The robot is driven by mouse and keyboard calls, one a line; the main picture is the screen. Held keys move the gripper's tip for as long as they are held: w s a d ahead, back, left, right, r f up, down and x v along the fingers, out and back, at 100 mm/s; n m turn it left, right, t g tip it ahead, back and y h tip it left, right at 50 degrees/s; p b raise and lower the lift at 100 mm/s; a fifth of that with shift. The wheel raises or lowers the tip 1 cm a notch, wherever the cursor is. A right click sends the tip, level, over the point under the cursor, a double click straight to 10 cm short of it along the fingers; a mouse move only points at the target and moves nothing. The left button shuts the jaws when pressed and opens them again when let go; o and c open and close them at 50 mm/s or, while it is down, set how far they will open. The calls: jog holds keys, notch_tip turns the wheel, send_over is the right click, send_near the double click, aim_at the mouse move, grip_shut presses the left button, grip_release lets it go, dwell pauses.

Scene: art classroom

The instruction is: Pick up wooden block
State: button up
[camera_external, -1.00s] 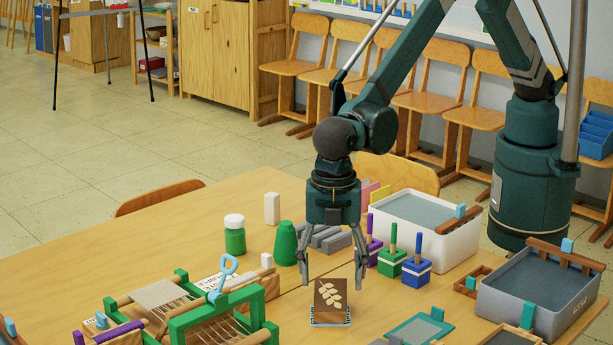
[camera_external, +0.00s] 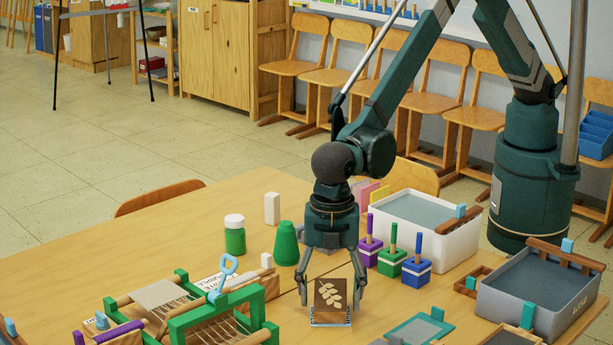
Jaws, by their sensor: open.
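The wooden block (camera_external: 330,299) is dark brown with a pale leaf design on its front face. It stands upright on the table near the front middle, on a thin light base with a dark patterned edge. My gripper (camera_external: 331,300) points down over the block and is open. One finger is at the block's left side and the other at its right side, with the tips at about the block's height. I cannot tell whether either finger touches it.
A green-framed loom (camera_external: 222,322) stands to the left. Stamps with purple, green and blue blocks (camera_external: 416,272) stand right, near a white tub (camera_external: 447,245) and grey tub (camera_external: 538,318). A teal frame (camera_external: 437,321) lies front right.

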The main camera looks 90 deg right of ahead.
aim_at(330, 292)
jog(key=c, duration=1.1)
jog(key=shift+r, duration=0.15)
jog(key=shift+c, duration=0.2)
notch_tip(330, 292, up, 10)
jog(key=shift+f+p, duration=0.1)
jog(key=shift+p, duration=0.6)
